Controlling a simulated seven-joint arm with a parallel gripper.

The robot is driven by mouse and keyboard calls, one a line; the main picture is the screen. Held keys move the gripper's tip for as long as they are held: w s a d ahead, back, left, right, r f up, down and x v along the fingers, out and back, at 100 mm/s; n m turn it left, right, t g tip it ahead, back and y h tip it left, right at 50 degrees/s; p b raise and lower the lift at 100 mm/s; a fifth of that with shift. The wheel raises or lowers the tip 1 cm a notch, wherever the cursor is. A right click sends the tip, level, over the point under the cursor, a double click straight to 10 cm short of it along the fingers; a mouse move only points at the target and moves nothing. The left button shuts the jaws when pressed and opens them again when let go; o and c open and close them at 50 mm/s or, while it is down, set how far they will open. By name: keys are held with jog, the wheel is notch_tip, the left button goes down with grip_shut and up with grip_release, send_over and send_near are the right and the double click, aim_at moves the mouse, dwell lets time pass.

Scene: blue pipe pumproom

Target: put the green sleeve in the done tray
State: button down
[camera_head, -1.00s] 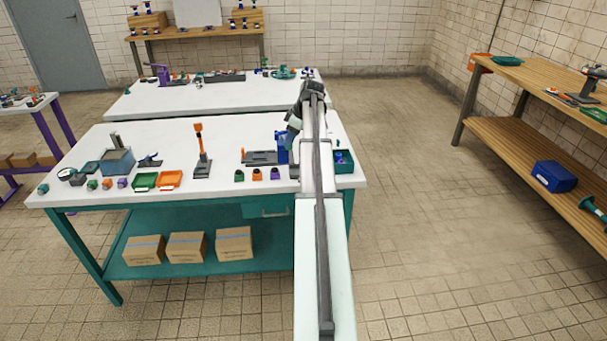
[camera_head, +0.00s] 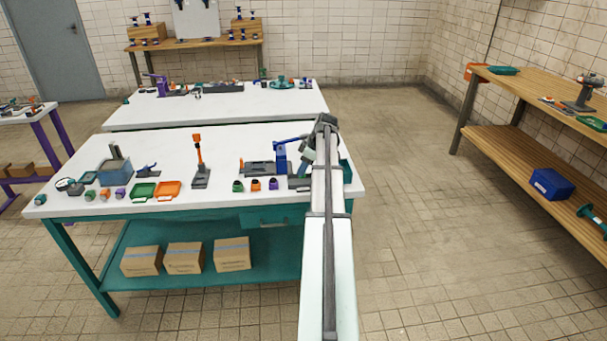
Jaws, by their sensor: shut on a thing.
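My gripper (camera_head: 304,168) is over the right part of the near white-topped bench, beside a blue lever stand. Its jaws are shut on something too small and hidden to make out. A small green piece (camera_head: 238,186) stands near the bench's front edge, left of an orange and a purple one; it looks like a sleeve. I cannot tell which tray is the done tray.
The blue lever stand (camera_head: 281,158) is close left of my gripper. A teal bin (camera_head: 347,172) is partly hidden behind my arm at the bench's right end. An upright orange-handled tool (camera_head: 200,160) stands mid-bench. Open floor lies to the right, before a wooden bench (camera_head: 545,90).

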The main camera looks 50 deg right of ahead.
jog(key=shift+f, duration=1.35)
jog(key=shift+f, duration=0.1)
jog(key=c, duration=1.2)
grip_release()
jog(key=v, duration=1.2)
